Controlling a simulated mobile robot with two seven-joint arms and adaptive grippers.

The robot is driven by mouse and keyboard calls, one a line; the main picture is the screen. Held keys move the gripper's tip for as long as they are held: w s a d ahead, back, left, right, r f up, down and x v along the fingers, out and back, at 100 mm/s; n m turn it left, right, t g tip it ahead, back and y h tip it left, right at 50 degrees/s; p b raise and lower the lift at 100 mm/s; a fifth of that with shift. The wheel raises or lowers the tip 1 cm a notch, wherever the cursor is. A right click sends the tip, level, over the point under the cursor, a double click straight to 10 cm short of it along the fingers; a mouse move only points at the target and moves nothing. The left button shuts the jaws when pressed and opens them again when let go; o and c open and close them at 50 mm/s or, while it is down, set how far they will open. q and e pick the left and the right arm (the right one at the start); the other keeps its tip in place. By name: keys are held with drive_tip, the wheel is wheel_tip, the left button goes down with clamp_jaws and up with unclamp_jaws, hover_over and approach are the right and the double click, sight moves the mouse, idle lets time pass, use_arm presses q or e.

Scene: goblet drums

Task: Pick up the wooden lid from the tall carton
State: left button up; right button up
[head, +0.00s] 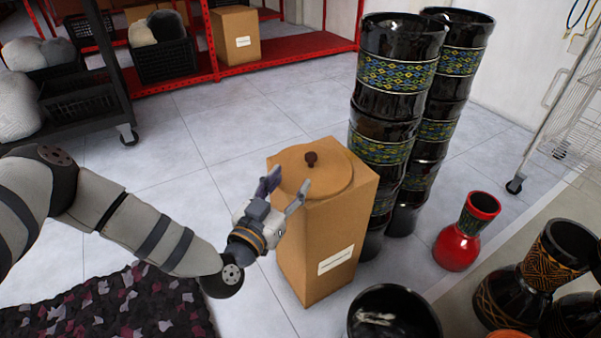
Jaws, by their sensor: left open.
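The round wooden lid (327,177) with a dark knob (311,158) lies flat on top of the tall carton (316,246). The carton is brown cardboard with a white label and stands upright on the floor. My left gripper (284,192) is open and empty at the carton's left side, near the lid's left edge. One finger overlaps the lid's near-left rim in the picture; I cannot tell whether it touches. My right gripper is not in view.
Two tall stacks of black patterned drums (390,100) stand just right of the carton. A black drum (393,318) is in front and a red goblet drum (466,231) to the right. A patterned rug (105,309) lies at lower left. Tiled floor is clear behind the carton.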

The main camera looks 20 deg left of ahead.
sight(311, 155)
use_arm(q)
drive_tip(key=w+b, duration=0.1)
drive_tip(key=w, duration=0.2)
drive_tip(key=w+b, duration=0.1)
drive_tip(key=w, duration=0.3)
drive_tip(key=w+d+b, duration=0.1)
drive_tip(key=w, duration=0.2)
drive_tip(key=shift+w+d+f+b, duration=0.1)
drive_tip(key=shift+w+f+b, duration=0.1)
drive_tip(key=shift+b, duration=0.1)
drive_tip(key=shift+w+r, duration=0.1)
drive_tip(key=shift+r, duration=0.15)
drive_tip(key=shift+c, duration=0.3)
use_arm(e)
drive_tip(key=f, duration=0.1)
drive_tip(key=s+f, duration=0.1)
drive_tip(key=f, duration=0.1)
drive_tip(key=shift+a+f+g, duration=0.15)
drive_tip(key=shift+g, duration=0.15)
use_arm(q)
clamp_jaws()
